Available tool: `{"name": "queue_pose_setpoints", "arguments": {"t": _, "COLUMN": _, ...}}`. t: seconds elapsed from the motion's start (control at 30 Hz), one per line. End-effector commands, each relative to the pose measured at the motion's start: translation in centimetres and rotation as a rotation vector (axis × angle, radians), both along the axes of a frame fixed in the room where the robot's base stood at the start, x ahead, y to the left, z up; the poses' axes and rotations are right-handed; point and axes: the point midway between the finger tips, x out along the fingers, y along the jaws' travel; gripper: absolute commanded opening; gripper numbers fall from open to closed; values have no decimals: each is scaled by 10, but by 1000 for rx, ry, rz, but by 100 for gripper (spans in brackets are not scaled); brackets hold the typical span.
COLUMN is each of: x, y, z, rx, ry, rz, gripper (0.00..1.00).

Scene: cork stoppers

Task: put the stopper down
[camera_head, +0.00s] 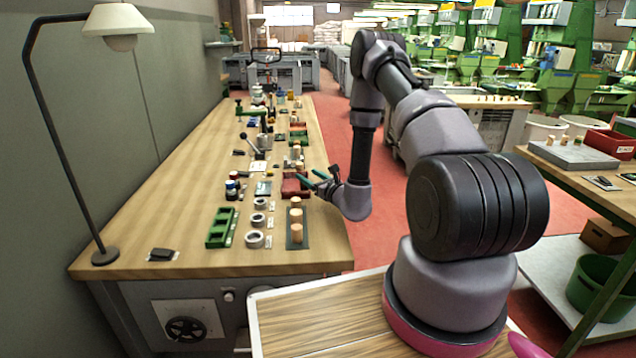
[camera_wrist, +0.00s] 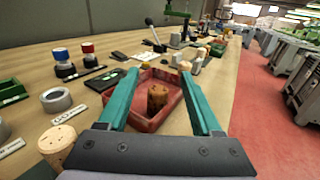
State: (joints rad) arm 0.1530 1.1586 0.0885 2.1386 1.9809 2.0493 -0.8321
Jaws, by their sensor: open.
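A brown cork stopper (camera_wrist: 157,97) stands in a shallow red tray (camera_wrist: 147,122) in the wrist view. My gripper (camera_wrist: 158,74) is open, its two teal fingers apart on either side of the stopper as seen in that view. I cannot tell whether either finger touches it. In the head view the gripper (camera_head: 307,173) is over the red tray (camera_head: 290,192) near the bench's right edge, and the stopper inside is not clear there. Paler stoppers (camera_head: 296,216) stand on a dark green mat (camera_head: 291,241) nearer the front; one pale stopper (camera_wrist: 57,140) shows at lower left in the wrist view.
Grey rings (camera_head: 255,239) and a green holder (camera_head: 221,228) stand left of the mat. Capped bottles (camera_wrist: 63,64) stand left of the tray in the wrist view. A lamp (camera_head: 104,256) stands at the bench's left end. Bare wood (camera_head: 180,215) lies left of the green holder.

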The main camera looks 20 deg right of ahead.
Motion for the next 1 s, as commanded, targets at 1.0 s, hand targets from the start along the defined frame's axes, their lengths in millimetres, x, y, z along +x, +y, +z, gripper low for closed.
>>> {"name": "queue_pose_setpoints", "arguments": {"t": 1.0, "x": -116, "y": 113, "z": 225, "rx": -196, "ry": -261, "rz": 785, "gripper": 66}}
